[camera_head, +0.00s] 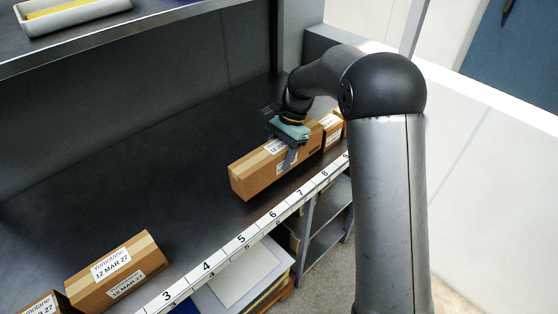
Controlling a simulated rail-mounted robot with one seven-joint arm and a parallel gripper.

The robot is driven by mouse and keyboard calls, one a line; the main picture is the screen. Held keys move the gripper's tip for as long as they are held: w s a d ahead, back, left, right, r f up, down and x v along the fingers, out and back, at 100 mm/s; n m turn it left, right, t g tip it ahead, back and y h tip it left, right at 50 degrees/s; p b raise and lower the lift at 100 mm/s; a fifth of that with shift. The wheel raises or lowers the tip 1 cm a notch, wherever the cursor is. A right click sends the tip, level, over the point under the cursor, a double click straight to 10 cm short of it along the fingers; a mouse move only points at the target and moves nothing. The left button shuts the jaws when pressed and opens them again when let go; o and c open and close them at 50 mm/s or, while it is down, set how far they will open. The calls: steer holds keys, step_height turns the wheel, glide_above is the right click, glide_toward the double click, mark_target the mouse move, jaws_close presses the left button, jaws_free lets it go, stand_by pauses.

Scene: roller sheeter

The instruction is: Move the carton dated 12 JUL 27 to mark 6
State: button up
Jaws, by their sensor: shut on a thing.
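A long brown carton (252,174) is between the jaws of my gripper (287,150), on the shelf's right half behind marks 6 to 8. My gripper is shut on it from above, across its middle. White labels on its top and side are partly covered by the gripper, and I cannot read their date. I cannot tell whether the carton rests on the shelf or is slightly raised. Mark 6 (272,214) is on the white number strip along the shelf's front edge, close to the carton's left end.
Another carton (333,132) stands just beyond the held carton's right end; its date is unreadable. A carton labelled 12 MAR 27 (118,271) lies behind mark 3 (168,296), with another carton (42,306) cut off at lower left. The dark shelf (190,215) is clear between.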

steer(key=shift+w+f, duration=0.15)
steer(key=shift+f, duration=1.55)
steer(key=shift+f, duration=0.1)
steer(key=o, duration=1.3)
steer(key=shift+f, duration=0.1)
